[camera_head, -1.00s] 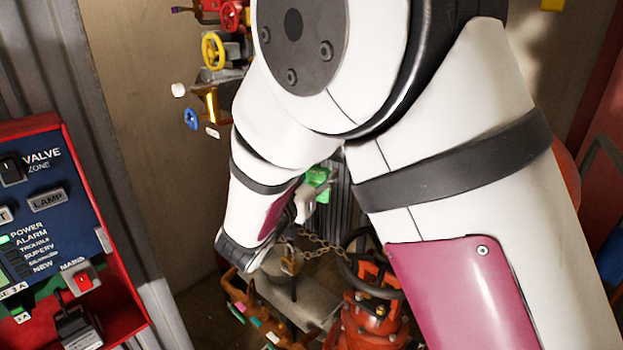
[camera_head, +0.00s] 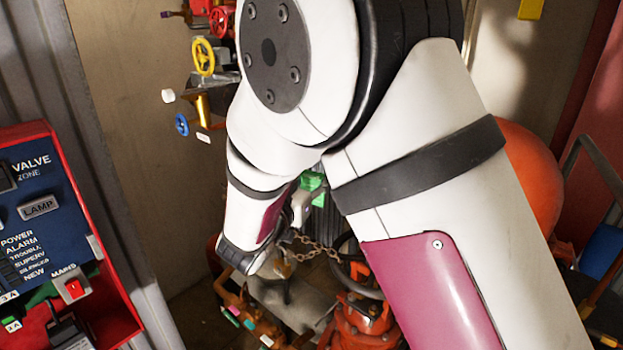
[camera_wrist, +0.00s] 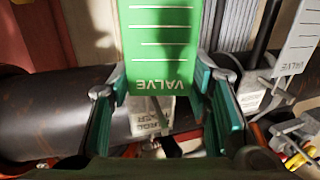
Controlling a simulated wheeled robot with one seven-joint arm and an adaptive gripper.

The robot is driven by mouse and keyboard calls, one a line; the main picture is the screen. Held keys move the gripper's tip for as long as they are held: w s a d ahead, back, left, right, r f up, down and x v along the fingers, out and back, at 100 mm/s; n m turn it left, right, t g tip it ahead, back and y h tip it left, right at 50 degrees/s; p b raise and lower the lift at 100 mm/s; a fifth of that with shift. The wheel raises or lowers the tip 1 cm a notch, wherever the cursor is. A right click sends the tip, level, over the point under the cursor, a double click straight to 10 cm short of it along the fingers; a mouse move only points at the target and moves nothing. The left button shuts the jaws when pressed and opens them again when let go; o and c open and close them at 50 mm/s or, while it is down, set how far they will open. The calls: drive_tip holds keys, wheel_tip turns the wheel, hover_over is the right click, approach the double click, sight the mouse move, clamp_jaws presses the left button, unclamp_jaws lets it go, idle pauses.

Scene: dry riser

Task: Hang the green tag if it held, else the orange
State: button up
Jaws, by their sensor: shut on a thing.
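A green tag (camera_wrist: 162,45) with the word VALVE, upside down in the wrist view, is between the teal fingers of my gripper (camera_wrist: 161,95). The gripper is shut on it. In the head view the green tag (camera_head: 312,182) shows beside my forearm, and my arm hides most of the gripper. Small coloured tags (camera_head: 232,318) hang on an orange rack at the lower middle; I cannot pick out an orange tag among them. A chain (camera_head: 318,249) runs below the gripper.
A dark pipe (camera_wrist: 50,115) crosses behind the held tag. A pale tag (camera_wrist: 150,115) and a grey tag (camera_wrist: 298,45) are close by. A red control panel (camera_head: 60,230) stands left; coloured valve wheels (camera_head: 203,57) are on the wall. Orange-red fittings (camera_head: 360,320) sit below my arm.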

drive_tip(key=o, duration=0.8)
